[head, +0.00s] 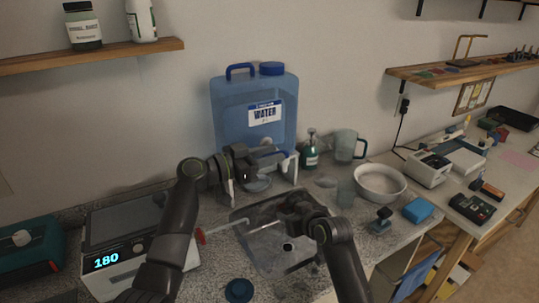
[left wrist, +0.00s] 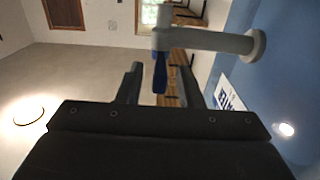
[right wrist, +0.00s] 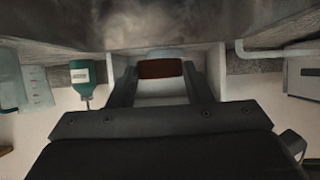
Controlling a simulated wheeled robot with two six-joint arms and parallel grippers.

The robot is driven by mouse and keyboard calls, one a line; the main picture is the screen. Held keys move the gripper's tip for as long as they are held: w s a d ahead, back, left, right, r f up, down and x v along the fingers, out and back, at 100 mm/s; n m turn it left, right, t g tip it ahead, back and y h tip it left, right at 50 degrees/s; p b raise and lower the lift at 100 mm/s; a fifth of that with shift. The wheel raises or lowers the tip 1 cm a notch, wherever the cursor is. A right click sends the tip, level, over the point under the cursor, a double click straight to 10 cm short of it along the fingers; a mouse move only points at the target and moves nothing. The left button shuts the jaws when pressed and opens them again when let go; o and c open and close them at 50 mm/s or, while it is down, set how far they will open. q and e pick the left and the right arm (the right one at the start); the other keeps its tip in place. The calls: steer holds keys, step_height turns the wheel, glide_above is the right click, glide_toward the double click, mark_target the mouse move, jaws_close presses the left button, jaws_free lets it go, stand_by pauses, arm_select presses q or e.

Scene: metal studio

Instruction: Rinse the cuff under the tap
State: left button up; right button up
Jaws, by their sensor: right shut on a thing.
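The tap is on the blue water jug (head: 228,100) and is mostly hidden by my left gripper in the head view. In the left wrist view the pale tap (left wrist: 205,40) has a blue lever (left wrist: 160,73) hanging between my left fingers. My left gripper (left wrist: 162,82) is open around the lever, with gaps on both sides. My right gripper (right wrist: 160,82) is low over the metal sink (head: 262,245). It is shut on the brown, copper-coloured cuff (right wrist: 160,69). The cuff is hidden in the head view. I see no clear water stream.
A pale rod with a red end (head: 222,229) lies at the sink's left rim. A scale (head: 112,260) stands left. A green bottle (head: 311,152), a jug with a blue handle (head: 346,146) and a white bowl (head: 380,182) stand behind and right of the sink.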

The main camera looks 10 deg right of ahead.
arm_select(q)
steer(key=v, duration=1.2)
steer(key=shift+d, duration=0.1)
